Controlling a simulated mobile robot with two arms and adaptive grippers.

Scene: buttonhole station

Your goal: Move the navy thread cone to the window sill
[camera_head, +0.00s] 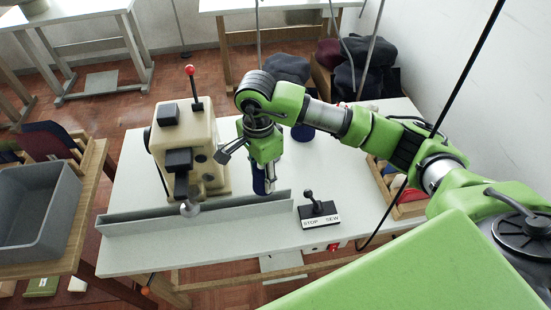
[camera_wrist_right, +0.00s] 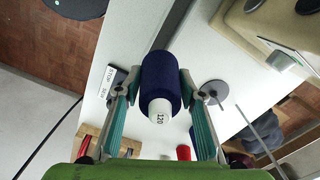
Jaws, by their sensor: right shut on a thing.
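The navy thread cone (camera_head: 261,180) is in my right gripper (camera_head: 266,170), above the white table beside the sewing machine. In the right wrist view the cone (camera_wrist_right: 161,78) sits between the two fingers, its white end marked "120" facing the camera. The right gripper (camera_wrist_right: 160,92) is shut on it, one finger on each side. Another dark blue round thing (camera_head: 302,132) stands on the table behind the gripper, partly hidden by the arm. My left gripper is not in view. I cannot make out the window sill.
The cream sewing machine (camera_head: 188,150) stands left of the gripper, with a low grey rail (camera_head: 200,213) in front. A STOP/SEW lever switch (camera_head: 318,212) is to the right. A wooden tray (camera_head: 404,207) lies at the table's right edge. A grey bin (camera_head: 38,215) is far left.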

